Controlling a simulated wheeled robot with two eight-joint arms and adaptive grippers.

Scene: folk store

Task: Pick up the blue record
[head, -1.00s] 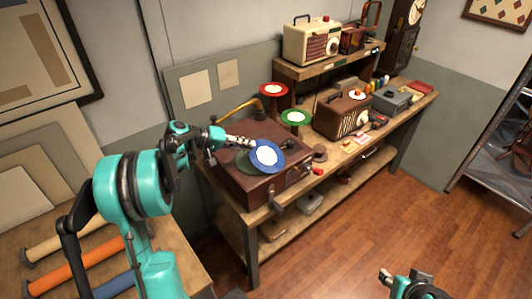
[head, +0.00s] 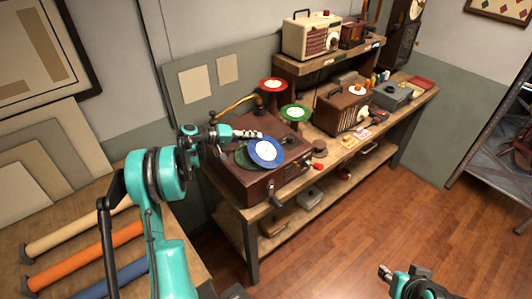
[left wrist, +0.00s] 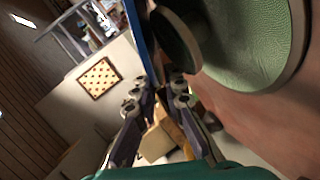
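The blue record (head: 266,152), with a white label, rests tilted at the front of the brown record player (head: 240,184), over its green platter (head: 243,158). My left gripper (head: 260,135) is just behind the record's upper edge. In the left wrist view a blue edge (left wrist: 141,38) runs down to the fingertips (left wrist: 166,85), beside a dark round disc (left wrist: 177,40) and the green platter (left wrist: 240,40). The fingers stand apart. I cannot tell whether they touch the record. My right gripper (head: 386,273) shows only partly, low over the floor.
A red record (head: 273,85) and a green record (head: 295,113) sit on stands behind the player. Brown (head: 345,108) and cream (head: 312,36) radios stand farther right. Coloured rolls (head: 85,249) lie on the left table.

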